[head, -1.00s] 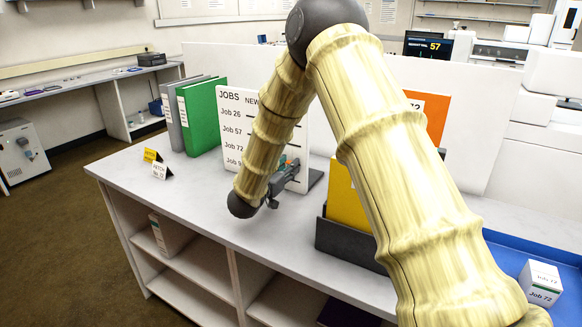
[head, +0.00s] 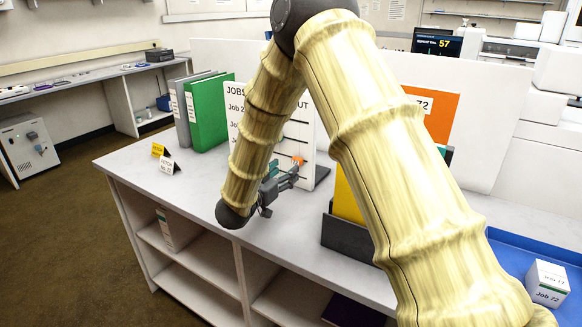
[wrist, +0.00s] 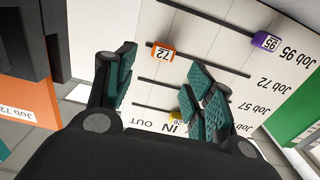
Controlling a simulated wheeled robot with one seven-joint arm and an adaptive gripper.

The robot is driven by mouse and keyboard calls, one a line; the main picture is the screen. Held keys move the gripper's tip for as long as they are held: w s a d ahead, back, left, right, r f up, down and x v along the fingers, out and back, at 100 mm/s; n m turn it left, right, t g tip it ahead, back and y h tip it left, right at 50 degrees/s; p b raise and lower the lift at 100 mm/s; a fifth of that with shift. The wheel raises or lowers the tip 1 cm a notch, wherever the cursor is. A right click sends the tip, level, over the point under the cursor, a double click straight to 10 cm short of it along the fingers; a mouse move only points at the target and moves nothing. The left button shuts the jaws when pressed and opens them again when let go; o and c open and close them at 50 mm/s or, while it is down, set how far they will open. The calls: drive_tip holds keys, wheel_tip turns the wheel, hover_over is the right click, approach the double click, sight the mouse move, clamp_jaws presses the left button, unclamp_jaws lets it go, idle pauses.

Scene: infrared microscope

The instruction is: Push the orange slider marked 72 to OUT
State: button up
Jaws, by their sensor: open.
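The orange slider marked 72 (wrist: 160,52) sits near the left end of its dark track in the wrist view, where the board appears upside down. That end is on the OUT side of the white jobs board (wrist: 215,25). In the head view the orange slider (head: 298,160) shows below the word OUT. My gripper (wrist: 163,60) is open, its teal-padded fingers apart, with the slider showing between them. I cannot tell whether a finger touches it. In the head view my gripper (head: 290,175) is in front of the board, which my arm partly hides.
A purple slider 95 (wrist: 265,42) and a yellow slider 26 (wrist: 175,117) are on other tracks. Green (head: 209,112) and grey binders stand left of the board. A dark holder (head: 350,240) with folders stands to the right. The countertop's front left (head: 190,190) is clear.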

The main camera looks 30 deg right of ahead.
drive_tip(key=shift+v, duration=2.5)
